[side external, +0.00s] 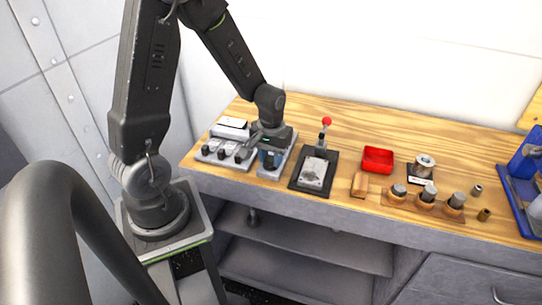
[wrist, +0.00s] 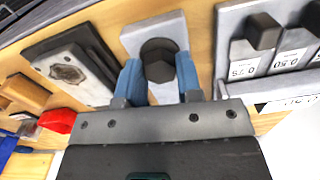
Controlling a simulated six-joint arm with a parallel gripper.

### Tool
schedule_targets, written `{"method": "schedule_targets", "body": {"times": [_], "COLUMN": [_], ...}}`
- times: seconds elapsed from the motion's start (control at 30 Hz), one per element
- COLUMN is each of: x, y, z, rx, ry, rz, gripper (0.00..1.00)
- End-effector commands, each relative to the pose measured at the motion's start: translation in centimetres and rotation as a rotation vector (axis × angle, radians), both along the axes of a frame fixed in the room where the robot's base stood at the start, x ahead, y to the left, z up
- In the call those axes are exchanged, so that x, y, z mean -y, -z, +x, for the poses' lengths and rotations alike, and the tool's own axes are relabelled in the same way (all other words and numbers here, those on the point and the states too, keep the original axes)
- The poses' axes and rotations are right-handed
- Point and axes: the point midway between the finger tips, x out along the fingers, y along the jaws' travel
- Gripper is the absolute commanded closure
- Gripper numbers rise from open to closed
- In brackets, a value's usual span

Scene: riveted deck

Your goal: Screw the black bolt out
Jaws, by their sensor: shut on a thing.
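The black bolt (wrist: 158,58) has a dark hexagonal head and stands on a light grey plate (wrist: 154,27). My gripper (wrist: 158,66) has one blue finger on each side of the head and is shut on it. In the side view, my gripper (side external: 268,155) points down over the plate (side external: 270,174) near the bench's left end. There the bolt is small and partly covered by the fingers. Its shank and how deep it sits are hidden.
A grey panel with several dark knobs (wrist: 263,30) stands close beside the plate. On the other side is a black-based fixture (side external: 313,172) with a red-knobbed lever (side external: 326,122). A red tray (side external: 378,160), a wooden block with metal pegs (side external: 423,205) and a blue bin (side external: 522,195) lie further right.

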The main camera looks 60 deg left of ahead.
Motion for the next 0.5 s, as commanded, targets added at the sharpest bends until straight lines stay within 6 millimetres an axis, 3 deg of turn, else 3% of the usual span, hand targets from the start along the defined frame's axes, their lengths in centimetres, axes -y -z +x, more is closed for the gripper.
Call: {"method": "schedule_targets", "body": {"times": [0.5], "x": [-0.03], "y": [0.07], "z": [0.0], "rx": [0.001], "ry": [-0.191], "rz": [0.001], "gripper": [0.91]}}
